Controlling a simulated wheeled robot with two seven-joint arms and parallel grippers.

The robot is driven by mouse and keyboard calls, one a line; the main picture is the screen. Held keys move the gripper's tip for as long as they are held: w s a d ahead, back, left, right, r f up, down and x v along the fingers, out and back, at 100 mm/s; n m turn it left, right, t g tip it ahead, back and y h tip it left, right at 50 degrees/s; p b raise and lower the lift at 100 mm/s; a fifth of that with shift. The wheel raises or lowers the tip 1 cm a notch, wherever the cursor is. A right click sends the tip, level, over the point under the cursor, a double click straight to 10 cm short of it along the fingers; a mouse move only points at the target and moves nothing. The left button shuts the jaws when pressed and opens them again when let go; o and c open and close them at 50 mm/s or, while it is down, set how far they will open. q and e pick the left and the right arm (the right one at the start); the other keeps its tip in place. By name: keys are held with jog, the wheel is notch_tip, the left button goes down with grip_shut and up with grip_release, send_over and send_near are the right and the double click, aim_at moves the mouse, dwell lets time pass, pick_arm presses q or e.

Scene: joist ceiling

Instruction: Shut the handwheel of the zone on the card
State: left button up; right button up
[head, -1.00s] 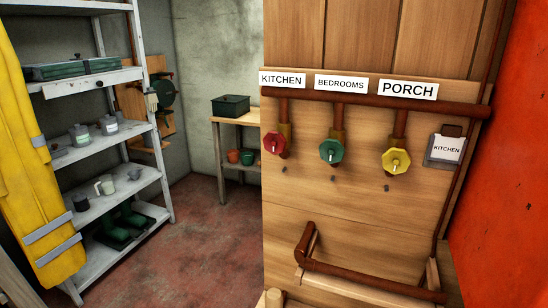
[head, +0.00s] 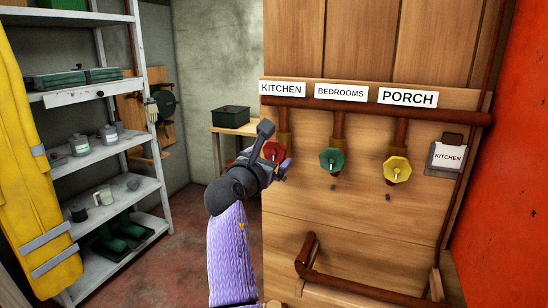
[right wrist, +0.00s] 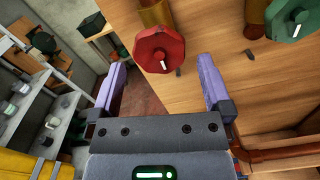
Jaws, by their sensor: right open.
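The card (head: 448,157) on the clipboard at the right of the wooden panel reads KITCHEN. The KITCHEN label (head: 281,89) is above the red handwheel (head: 272,151), at the panel's left. The green handwheel (head: 331,160) is under BEDROOMS and the yellow handwheel (head: 397,169) is under PORCH. My right gripper (head: 277,152) is in front of the red handwheel and partly covers it. In the right wrist view my right gripper (right wrist: 163,85) is open and empty, and the red handwheel (right wrist: 159,49) is just beyond its fingertips, between them. My left gripper is not in view.
A brown pipe (head: 450,117) runs across the panel above the handwheels, and a lower pipe (head: 370,281) juts out near the bottom. A grey shelf (head: 95,204) and a yellow coat (head: 30,170) are at the left. A red wall (head: 510,180) is at the right.

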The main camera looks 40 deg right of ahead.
aim_at(273, 154)
jog(key=shift+b+x, duration=0.3)
jog(key=shift+x, duration=1.55)
jog(key=c, duration=1.1)
